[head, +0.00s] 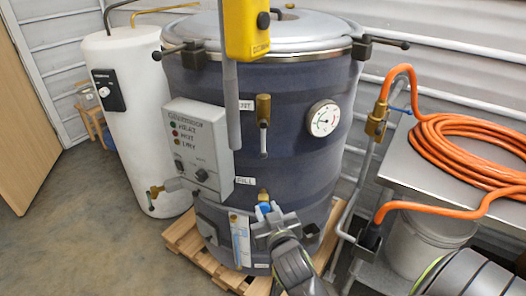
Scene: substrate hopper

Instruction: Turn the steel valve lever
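A steel lever (263,138) hangs straight down from a brass valve (263,107) on the front of the dark drum (300,160). Lower on the drum is a second brass fitting (263,195) with a blue part (265,207), beside the "FILL" label. My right gripper (268,212) is just below this fitting, well below the hanging steel lever. Its fingers look apart, with the blue part seen between or behind them; I cannot tell whether they touch it. My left gripper is not in view.
A grey control box (200,150) and a yellow pendant (246,30) on a grey post are on or before the drum. The drum stands on a wooden pallet (185,238). At right, an orange hose (450,140) lies on a metal bench above a white bucket (425,245).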

